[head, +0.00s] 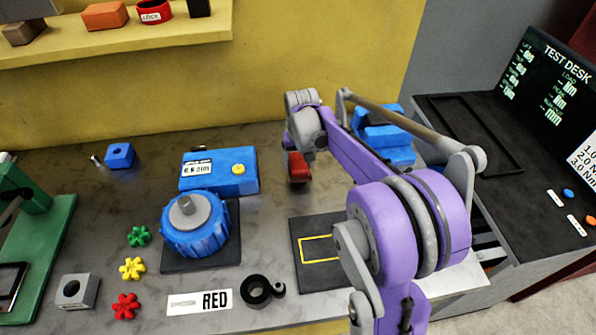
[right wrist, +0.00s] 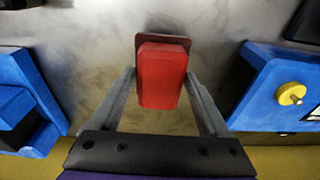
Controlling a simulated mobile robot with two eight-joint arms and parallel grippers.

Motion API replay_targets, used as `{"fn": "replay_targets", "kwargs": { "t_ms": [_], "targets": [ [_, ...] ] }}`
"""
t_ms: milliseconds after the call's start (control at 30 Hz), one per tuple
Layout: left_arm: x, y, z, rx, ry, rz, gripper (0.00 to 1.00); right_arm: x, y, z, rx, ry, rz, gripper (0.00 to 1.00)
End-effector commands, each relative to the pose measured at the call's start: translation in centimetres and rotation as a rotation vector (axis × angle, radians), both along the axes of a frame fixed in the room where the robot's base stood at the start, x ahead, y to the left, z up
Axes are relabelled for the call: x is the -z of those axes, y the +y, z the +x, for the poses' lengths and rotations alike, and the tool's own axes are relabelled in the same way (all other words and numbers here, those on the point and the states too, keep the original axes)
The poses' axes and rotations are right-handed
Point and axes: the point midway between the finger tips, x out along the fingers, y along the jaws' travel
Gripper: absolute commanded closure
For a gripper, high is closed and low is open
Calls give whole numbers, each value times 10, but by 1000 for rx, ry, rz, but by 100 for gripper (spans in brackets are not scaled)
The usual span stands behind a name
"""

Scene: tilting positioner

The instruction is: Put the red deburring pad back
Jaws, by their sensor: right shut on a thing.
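The red deburring pad (head: 298,168) hangs below my right gripper (head: 298,155) over the back middle of the bench in the head view. In the right wrist view the pad (right wrist: 162,80) is a red block with a dark reddish-brown edge at its far end. It sits between the two grey fingers of my right gripper (right wrist: 160,90), which is shut on it. I cannot tell whether the pad touches the bench. A black mat with a yellow outline (head: 303,240) lies on the bench nearer the front, partly hidden by my right arm. My left gripper is not in view.
A blue box with a yellow knob (head: 219,170) stands left of the pad, and a blue fixture (head: 388,140) right of it. A yellow shelf (head: 120,42) runs behind.

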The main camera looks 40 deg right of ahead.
Motion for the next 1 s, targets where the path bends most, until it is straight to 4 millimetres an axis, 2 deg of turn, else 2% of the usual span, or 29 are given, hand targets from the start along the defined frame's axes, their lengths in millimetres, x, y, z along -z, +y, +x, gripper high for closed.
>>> {"fn": "replay_targets", "kwargs": {
  "t_ms": [233,667,700,800,1000],
  "targets": [
    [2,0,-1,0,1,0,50,33,0,0,-1,0,0,73],
    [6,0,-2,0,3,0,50,41,0,0,0,1,0,73],
    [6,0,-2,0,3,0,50,41,0,0,0,0,0,17],
    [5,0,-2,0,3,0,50,40,0,0,0,0,0,0],
    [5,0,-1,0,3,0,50,40,0,0,0,0,0,0]
  ]
}}
